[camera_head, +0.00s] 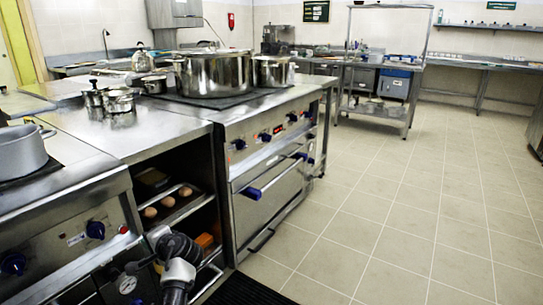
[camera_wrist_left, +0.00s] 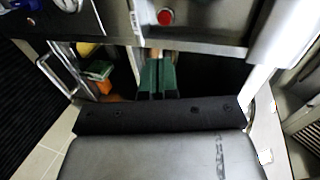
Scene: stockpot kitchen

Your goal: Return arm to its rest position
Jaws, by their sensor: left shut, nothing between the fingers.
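My left gripper (camera_wrist_left: 157,77) shows in the left wrist view, with its two green fingers side by side and nothing between them. It points toward a dark opening under a steel counter front with a red button (camera_wrist_left: 166,17). In the head view part of my left arm shows low in front of the open shelf bay; its fingers are not clear there. My right gripper is in neither view.
The open shelf bay holds a tray with several round brown items (camera_head: 167,201) and an orange item (camera_head: 204,240). A large stockpot (camera_head: 213,75) stands on the stove above the blue-handled oven (camera_head: 270,185). The tiled floor (camera_head: 400,220) to the right is clear.

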